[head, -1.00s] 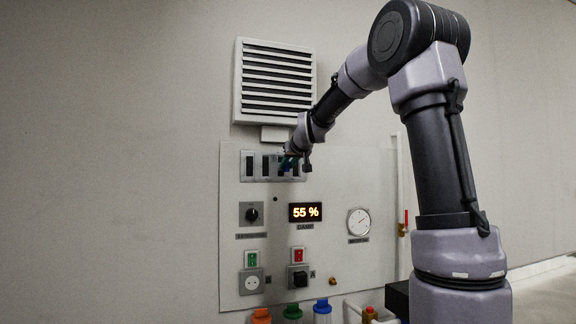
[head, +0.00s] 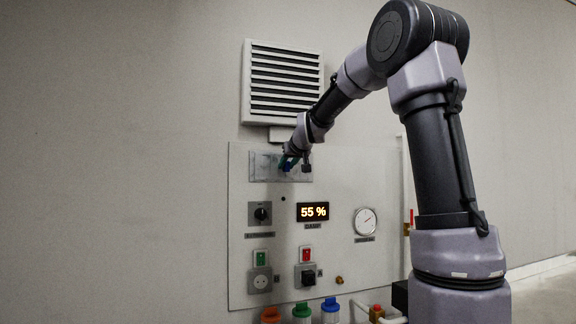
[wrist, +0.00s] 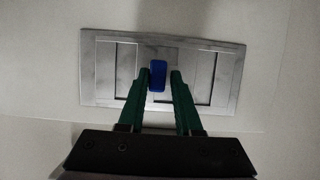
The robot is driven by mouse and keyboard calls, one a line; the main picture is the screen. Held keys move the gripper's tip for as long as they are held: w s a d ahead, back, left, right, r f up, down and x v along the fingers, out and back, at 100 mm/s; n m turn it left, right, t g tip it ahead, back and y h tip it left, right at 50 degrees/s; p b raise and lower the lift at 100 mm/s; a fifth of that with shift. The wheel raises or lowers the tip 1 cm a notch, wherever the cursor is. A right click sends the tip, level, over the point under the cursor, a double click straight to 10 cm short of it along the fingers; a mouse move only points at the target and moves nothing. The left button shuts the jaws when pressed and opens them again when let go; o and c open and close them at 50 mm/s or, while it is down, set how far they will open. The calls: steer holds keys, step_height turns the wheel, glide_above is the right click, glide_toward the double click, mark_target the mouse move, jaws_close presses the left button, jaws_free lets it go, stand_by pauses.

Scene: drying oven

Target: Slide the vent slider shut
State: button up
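The vent slider is a grey metal plate in a frame (head: 262,168) high on the wall panel. It also shows in the wrist view (wrist: 104,68), where its openings look covered by grey plate, with thin dark lines at some edges. Its blue knob (wrist: 157,76) stands near the middle of the frame. My gripper (wrist: 160,76) has its green fingers on either side of the knob. The left finger is at or against the knob, and a small gap shows on the right. In the head view my gripper (head: 290,162) is at the slider's right part and partly hides it.
A louvred vent (head: 283,85) is above the slider. Below are a rotary knob (head: 262,214), a display reading 55 % (head: 312,211), a gauge (head: 365,221) and switches. Colored caps stand at the bottom. The wall to the left is clear.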

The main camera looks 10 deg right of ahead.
steer(key=shift+o, duration=0.9)
steer(key=shift+a, duration=0.15)
steer(key=shift+s+r, duration=0.1)
steer(key=shift+s, duration=0.05)
steer(key=v, duration=1)
steer(key=shift+s, duration=0.25)
steer(key=s+f+m+g, duration=0.1)
steer(key=s+f+g, duration=0.1)
steer(key=s+f, duration=0.4)
steer(key=s+f+m+g, duration=0.2)
steer(key=s+f, duration=0.5)
steer(key=s, duration=0.7)
steer(key=s+f+m+g+y, duration=0.1)
steer(key=s+f+m+g, duration=0.1)
steer(key=s+f, duration=0.4)
steer(key=s, duration=0.4)
steer(key=shift+f, duration=0.4)
